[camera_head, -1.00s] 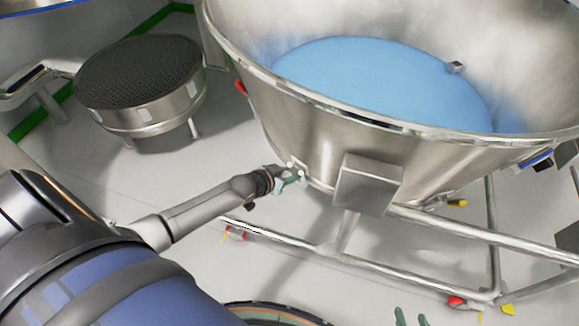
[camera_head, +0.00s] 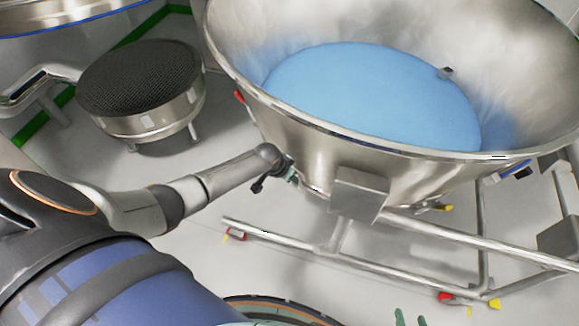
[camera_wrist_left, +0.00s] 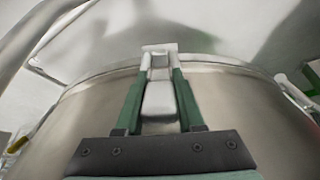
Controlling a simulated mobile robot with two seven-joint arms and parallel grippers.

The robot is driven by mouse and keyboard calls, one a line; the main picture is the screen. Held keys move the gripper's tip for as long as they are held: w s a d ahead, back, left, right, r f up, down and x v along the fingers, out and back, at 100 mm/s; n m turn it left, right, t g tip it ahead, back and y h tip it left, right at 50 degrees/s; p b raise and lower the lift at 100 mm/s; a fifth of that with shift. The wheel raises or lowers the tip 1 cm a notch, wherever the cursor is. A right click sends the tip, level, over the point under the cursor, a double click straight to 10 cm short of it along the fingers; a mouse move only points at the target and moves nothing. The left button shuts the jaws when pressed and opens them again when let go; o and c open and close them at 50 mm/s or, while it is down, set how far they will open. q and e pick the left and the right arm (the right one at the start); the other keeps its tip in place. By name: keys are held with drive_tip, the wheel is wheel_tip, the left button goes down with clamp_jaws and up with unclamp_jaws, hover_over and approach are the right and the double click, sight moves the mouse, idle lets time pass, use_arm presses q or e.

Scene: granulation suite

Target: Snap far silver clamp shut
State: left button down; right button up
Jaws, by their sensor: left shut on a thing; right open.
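The silver clamp (camera_wrist_left: 160,98) is a narrow bright metal lever on the side of the large steel bowl (camera_head: 290,125). In the left wrist view it lies between the two green fingers of my left gripper (camera_wrist_left: 156,85), which is shut on it. Its upper end shows just past the fingertips, near the bowl's rim band. In the head view my left gripper (camera_head: 291,174) is at the bowl's lower left side, and the clamp is mostly hidden there. My right gripper (camera_head: 411,317) is open and empty at the bottom edge, with only its green fingertips showing.
The bowl holds blue material (camera_head: 375,95). A grey box (camera_head: 358,194) juts from its side, above a tubular wheeled frame (camera_head: 300,245). A round mesh-topped steel vessel (camera_head: 145,90) stands at the left.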

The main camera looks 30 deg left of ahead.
idle(0.3)
use_arm(q)
drive_tip(key=c, duration=0.5)
unclamp_jaws()
use_arm(e)
drive_tip(key=shift+r, duration=0.1)
use_arm(q)
drive_tip(key=shift+r, duration=0.15)
use_arm(e)
drive_tip(key=shift+w+r, duration=0.1)
use_arm(q)
drive_tip(key=shift+s+r+p, duration=0.15)
drive_tip(key=shift+r+p, duration=0.15)
drive_tip(key=p+v, duration=0.2)
drive_tip(key=v, duration=0.2)
drive_tip(key=shift+r, duration=0.15)
drive_tip(key=p+v, duration=0.2)
drive_tip(key=v, duration=0.5)
drive_tip(key=shift+s+r, duration=0.1)
drive_tip(key=shift+s, duration=0.05)
use_arm(e)
drive_tip(key=r, duration=0.1)
drive_tip(key=d+r, duration=0.1)
drive_tip(key=s+r, duration=0.1)
drive_tip(key=shift+d+r, duration=0.15)
drive_tip(key=shift+d, duration=0.15)
